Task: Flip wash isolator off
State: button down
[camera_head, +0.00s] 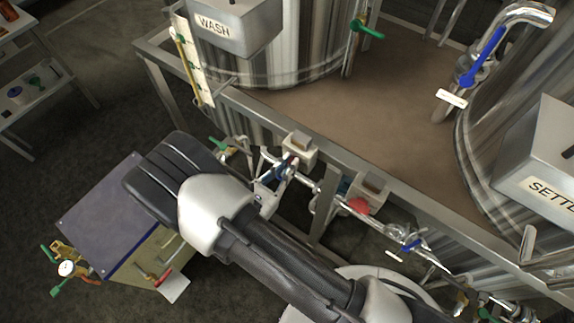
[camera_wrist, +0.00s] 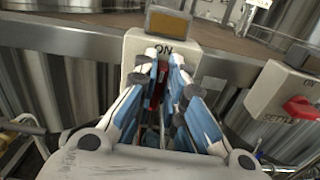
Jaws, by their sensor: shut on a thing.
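The wash isolator (camera_wrist: 134,48) is a pale box on the grey rail, straight ahead in the wrist view, with "ON" printed at its top. It also shows in the head view (camera_head: 299,142). A red handle (camera_wrist: 156,92) on its front shows partly between the fingers of my gripper (camera_wrist: 163,66). My gripper is shut on this handle, with its blue and white fingers on either side. In the head view my gripper (camera_head: 284,170) reaches the front of the box. The handle's lower part and most of the box's lower face are hidden by the fingers.
A second isolator (camera_wrist: 268,92), marked "SETTLE", stands close on the right with a red handle (camera_wrist: 302,107). The wash tank's grey box (camera_head: 238,28) is behind the rail (camera_head: 240,102). Pipes with a blue valve handle (camera_head: 412,245) run below the rail.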

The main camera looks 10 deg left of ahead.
jog(key=shift+m, duration=0.3)
jog(key=m+b, duration=0.4)
jog(key=m, duration=0.1)
jog(key=d+f+m+b, duration=0.1)
jog(key=m+b, duration=0.4)
jog(key=m, duration=0.1)
jog(key=m+b, duration=0.4)
jog(key=m, duration=0.1)
jog(key=shift+s+d+f+m+b, duration=0.15)
jog(key=shift+s+f+m+b, duration=0.1)
jog(key=shift+m+b, duration=0.15)
jog(key=c, duration=1.7)
grip_release()
jog(key=shift+o, duration=0.2)
